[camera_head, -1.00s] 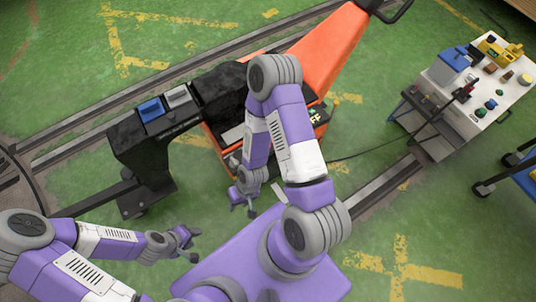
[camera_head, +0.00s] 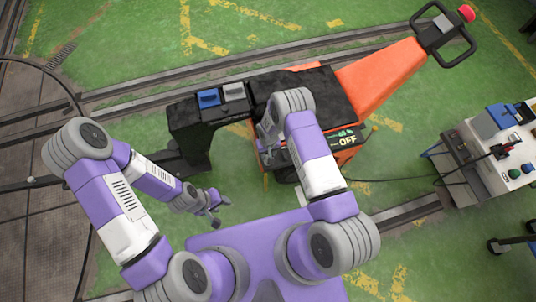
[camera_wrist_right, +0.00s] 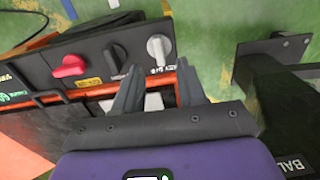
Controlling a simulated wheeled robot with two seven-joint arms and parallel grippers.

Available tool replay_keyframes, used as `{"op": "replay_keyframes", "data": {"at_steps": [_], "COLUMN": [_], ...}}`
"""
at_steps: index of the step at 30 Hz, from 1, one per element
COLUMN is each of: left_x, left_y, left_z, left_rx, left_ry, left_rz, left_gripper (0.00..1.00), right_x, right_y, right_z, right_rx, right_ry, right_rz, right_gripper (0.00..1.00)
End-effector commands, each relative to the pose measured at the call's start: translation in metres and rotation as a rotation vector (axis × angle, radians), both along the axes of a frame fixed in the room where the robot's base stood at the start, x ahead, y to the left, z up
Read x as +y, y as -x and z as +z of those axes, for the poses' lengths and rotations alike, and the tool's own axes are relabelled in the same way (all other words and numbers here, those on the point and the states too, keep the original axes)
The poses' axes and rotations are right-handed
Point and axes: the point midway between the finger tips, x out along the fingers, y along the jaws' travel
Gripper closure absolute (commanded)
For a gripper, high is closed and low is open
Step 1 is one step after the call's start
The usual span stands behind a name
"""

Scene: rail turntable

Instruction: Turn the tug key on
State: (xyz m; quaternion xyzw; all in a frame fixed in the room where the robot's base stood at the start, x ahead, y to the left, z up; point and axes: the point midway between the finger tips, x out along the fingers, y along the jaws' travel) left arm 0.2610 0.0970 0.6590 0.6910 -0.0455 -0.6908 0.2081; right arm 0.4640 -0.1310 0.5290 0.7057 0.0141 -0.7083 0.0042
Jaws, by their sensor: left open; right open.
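The orange and black tug (camera_head: 385,80) stands across the head view. In the right wrist view its dark panel (camera_wrist_right: 90,60) carries a red knob (camera_wrist_right: 68,66), a black knob (camera_wrist_right: 115,56) and a pale grey key-like knob (camera_wrist_right: 159,48); the grey one looks like the key. My right gripper (camera_wrist_right: 158,82) is open; its two fingers point at the panel just below the grey knob, which stands between and beyond the tips. Contact cannot be told. In the head view the right gripper (camera_head: 272,155) is at the tug's near side, partly hidden. My left gripper (camera_head: 214,208) is open and empty.
A display on the tug reads OFF (camera_head: 347,140). Blue and grey blocks (camera_head: 208,98) sit on the tug's black arm. A white cart (camera_head: 500,165) with tools stands at right, and a cable runs towards it. Rails (camera_head: 150,95) cross the green floor; a turntable (camera_head: 40,160) lies left.

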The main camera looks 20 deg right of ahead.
Motion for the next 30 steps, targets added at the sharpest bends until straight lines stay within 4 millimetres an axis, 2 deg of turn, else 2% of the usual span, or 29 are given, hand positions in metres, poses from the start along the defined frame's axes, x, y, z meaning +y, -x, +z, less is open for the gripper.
{"op": "replay_keyframes", "data": {"at_steps": [4,12,16,21,28,30], "left_x": [0.0,0.0,0.0,0.0,0.0,0.0], "left_y": [0.0,0.0,0.0,0.0,0.0,0.0], "left_z": [0.0,-0.015,-0.019,-0.021,-0.021,-0.021], "left_rx": [0.0,0.001,0.0,0.0,0.0,0.0], "left_ry": [0.0,0.0,0.0,0.0,0.0,0.0], "left_rz": [0.0,0.0,0.0,0.0,0.0,0.0], "left_gripper": [0.57,0.57,0.57,0.57,0.57,0.57], "right_x": [-0.001,-0.001,-0.001,-0.001,-0.001,-0.001], "right_y": [-0.006,-0.005,-0.005,-0.005,-0.006,-0.006], "right_z": [-0.008,-0.052,-0.067,-0.075,-0.074,-0.074], "right_rx": [-0.002,-0.003,-0.003,-0.003,-0.004,-0.003], "right_ry": [0.017,0.015,0.014,0.014,0.014,0.014], "right_rz": [0.01,0.009,0.008,0.008,0.008,0.008], "right_gripper": [0.6,0.6,0.6,0.6,0.6,0.69]}}
